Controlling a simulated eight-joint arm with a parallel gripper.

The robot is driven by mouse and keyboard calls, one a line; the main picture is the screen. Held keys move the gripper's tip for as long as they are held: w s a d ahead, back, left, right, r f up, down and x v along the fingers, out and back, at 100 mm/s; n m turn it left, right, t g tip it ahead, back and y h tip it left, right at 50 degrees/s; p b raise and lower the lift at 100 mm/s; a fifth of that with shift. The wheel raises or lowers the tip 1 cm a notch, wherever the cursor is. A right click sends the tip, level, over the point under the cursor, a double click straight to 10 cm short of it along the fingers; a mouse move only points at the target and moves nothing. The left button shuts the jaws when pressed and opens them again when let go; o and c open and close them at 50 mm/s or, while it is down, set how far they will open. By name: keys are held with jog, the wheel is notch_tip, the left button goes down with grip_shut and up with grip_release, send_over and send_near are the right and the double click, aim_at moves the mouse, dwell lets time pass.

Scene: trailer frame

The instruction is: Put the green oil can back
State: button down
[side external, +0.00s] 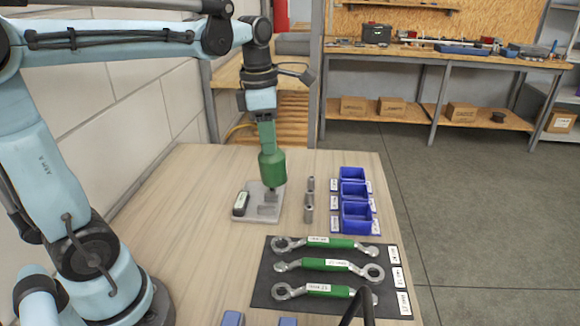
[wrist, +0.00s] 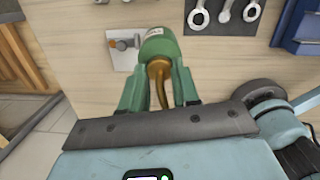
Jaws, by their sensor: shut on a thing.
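The green oil can (side external: 272,168) hangs below my gripper (side external: 267,136) in the side view, above the grey plate (side external: 248,215). In the wrist view the can (wrist: 160,45) shows its green body and a brass-coloured spout between the green fingers of my gripper (wrist: 160,82). My gripper is shut on the can. The plate also shows in the wrist view (wrist: 118,62). Whether the can's lower end touches the fitting cannot be told.
A black mat (side external: 262,282) with green-handled wrenches (side external: 326,265) lies in front. A pale wall (side external: 130,100) bounds the left. Bare table (side external: 190,190) lies left of the plate.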

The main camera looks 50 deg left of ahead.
jog(key=s+d+f+m+g, duration=0.1)
jog(key=s+d+f+m, duration=0.15)
jog(key=s, duration=0.45)
jog(key=s+d+f+m, duration=0.1)
jog(key=s+d, duration=0.2)
jog(key=s, duration=0.4)
notch_tip(320, 180, down, 8)
jog(key=shift+s+a, duration=0.15)
jog(key=shift+a, duration=0.1)
jog(key=shift+f, duration=0.25)
jog(key=c, duration=0.8)
grip_release()
jog(key=shift+r, duration=0.1)
